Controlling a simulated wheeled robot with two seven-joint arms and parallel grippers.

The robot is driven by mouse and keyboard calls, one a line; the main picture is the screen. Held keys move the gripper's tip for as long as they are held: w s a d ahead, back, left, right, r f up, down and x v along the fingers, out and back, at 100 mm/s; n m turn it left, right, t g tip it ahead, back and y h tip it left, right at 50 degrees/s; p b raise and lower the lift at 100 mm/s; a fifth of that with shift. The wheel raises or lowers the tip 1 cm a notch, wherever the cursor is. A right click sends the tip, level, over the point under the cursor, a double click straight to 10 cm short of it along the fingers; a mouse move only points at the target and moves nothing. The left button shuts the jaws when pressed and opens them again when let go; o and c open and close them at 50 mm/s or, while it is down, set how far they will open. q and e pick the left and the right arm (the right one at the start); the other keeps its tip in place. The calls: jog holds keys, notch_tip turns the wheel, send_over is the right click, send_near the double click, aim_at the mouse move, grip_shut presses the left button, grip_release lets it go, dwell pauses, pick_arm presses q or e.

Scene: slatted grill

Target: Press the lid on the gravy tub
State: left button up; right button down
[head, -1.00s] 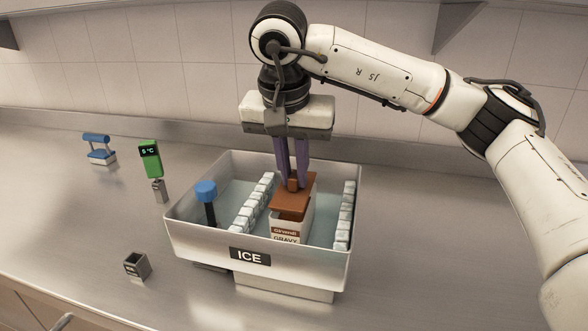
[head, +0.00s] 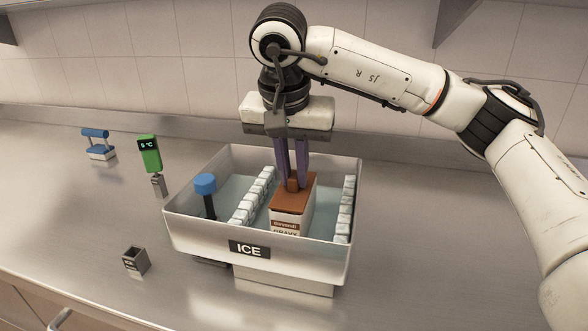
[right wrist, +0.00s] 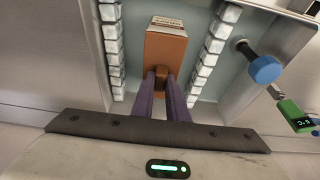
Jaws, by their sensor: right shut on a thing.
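The gravy tub (head: 285,226) is a white box with a brown-and-white label, standing in the ice bin between two rows of ice blocks. A brown lid (head: 290,203) with a knob lies on top of it and looks level, with no gap visible along the front edge. My right gripper (head: 292,183), with purple fingers, points down from above and is shut on the lid's knob. In the right wrist view the lid (right wrist: 165,50) covers the tub, whose label (right wrist: 168,22) shows at the top. My left gripper is not in view.
The steel ice bin (head: 300,256) has raised walls around the tub. A blue-capped black post (head: 205,190) stands inside at left. A green thermometer (head: 149,154), a small grey cup (head: 136,261) and a blue-topped stand (head: 97,143) are on the counter. The counter right of the bin is clear.

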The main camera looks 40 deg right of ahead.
jog(key=shift+f, duration=0.25)
jog(key=c, duration=1.7)
grip_release()
jog(key=shift+o, duration=0.2)
jog(key=p+v, duration=0.1)
jog(key=v, duration=0.9)
jog(key=shift+r, duration=0.15)
jog(key=shift+s+a, duration=0.1)
